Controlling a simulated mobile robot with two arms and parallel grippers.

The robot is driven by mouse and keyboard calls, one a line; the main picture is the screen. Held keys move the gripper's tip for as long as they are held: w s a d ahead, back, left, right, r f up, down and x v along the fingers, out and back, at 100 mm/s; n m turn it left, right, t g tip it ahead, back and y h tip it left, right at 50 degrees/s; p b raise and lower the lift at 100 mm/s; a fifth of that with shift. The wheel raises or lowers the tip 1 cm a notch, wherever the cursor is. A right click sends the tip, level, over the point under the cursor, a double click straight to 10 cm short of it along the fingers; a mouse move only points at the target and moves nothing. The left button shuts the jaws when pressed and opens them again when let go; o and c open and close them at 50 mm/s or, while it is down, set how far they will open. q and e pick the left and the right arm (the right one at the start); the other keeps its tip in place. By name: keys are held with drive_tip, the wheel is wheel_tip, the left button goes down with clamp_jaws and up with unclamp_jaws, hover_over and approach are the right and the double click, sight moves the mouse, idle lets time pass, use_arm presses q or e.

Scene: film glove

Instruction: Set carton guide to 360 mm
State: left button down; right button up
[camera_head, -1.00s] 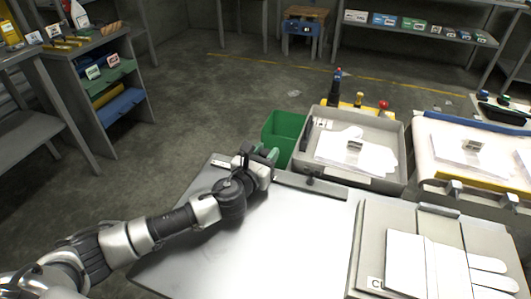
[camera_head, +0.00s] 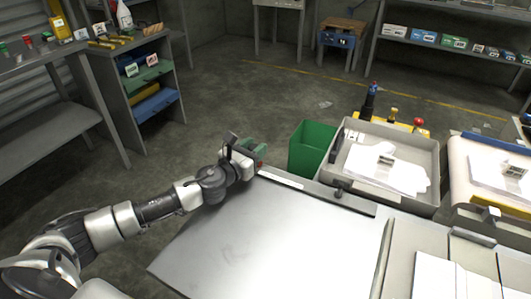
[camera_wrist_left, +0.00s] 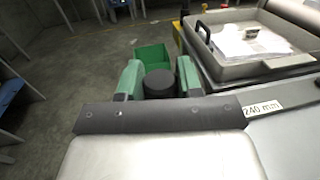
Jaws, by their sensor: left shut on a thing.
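My left gripper (camera_head: 260,152) is at the far left part of the grey table's (camera_head: 270,235) back edge. In the left wrist view its green fingers (camera_wrist_left: 159,76) are shut on a round black knob (camera_wrist_left: 159,84), which stands between them. A white label reading "240 mm" (camera_wrist_left: 264,109) shows on the edge strip to the right of the gripper. The strip with its white label (camera_head: 281,178) also shows in the head view. The gripper hides what the knob is mounted on, and no 360 mm mark is readable. My right gripper is not in view.
A green bin (camera_head: 312,147) stands just behind the table edge. A grey tray (camera_head: 428,203) with white film sheets (camera_head: 380,170) stands to the right. A small dark knob (camera_head: 338,190) sits on the back edge. Floor left of the table is clear.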

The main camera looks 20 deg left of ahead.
use_arm(q)
drive_tip(key=c, duration=0.7)
unclamp_jaws()
drive_tip(key=shift+c, duration=0.2)
drive_tip(key=s, duration=0.4)
drive_tip(key=shift+s+a+f, duration=0.15)
drive_tip(key=shift+s+a, duration=0.05)
drive_tip(key=shift+a, duration=0.2)
drive_tip(key=s, duration=0.2)
drive_tip(key=s+a+b, duration=0.1)
drive_tip(key=s, duration=0.2)
drive_tip(key=shift+s+a, duration=0.1)
drive_tip(key=shift+s, duration=0.5)
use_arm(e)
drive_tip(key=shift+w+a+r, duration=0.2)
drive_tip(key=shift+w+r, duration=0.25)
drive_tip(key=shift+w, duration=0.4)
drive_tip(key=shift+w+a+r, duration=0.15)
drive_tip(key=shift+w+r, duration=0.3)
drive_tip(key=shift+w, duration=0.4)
